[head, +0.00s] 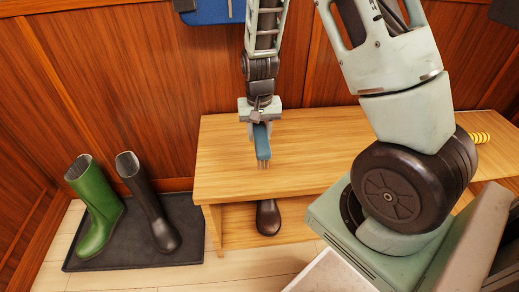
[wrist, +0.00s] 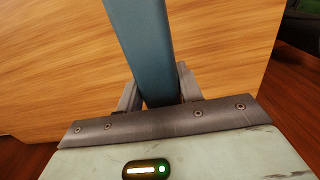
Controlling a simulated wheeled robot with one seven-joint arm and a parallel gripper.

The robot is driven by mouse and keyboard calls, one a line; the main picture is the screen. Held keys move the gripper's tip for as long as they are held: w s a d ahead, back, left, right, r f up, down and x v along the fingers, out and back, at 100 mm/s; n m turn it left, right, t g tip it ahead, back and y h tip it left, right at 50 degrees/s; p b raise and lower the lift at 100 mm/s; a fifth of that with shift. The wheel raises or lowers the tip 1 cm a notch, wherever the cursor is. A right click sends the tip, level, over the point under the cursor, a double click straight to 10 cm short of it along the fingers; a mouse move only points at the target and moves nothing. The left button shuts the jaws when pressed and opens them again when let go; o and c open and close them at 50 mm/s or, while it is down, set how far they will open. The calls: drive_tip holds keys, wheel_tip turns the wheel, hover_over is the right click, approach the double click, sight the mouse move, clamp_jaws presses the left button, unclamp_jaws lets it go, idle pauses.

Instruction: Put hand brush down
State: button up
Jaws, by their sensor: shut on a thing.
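The hand brush (head: 262,143) has a blue handle and points downward from my gripper, over the wooden bench (head: 222,178). Its lower end is near the bench top; I cannot tell whether it touches. My gripper (head: 260,122) is shut on the brush. In the wrist view the blue hand brush (wrist: 140,45) runs up between the two fingers of my gripper (wrist: 160,95), with the wood of the bench (wrist: 220,60) behind it.
A dark boot (head: 268,217) is on the shelf below the bench top. A green boot (head: 95,215) and a dark boot (head: 150,205) stand on a black tray (head: 190,235) at left. A yellow coiled item (head: 479,137) lies at right. The bench top left of the brush is clear.

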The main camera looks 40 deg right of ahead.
wheel_tip(320, 180, down, 4)
drive_tip(key=shift+f+b, duration=0.25)
drive_tip(key=shift+b, duration=0.5)
drive_tip(key=shift+r, duration=0.1)
drive_tip(key=o, duration=0.9)
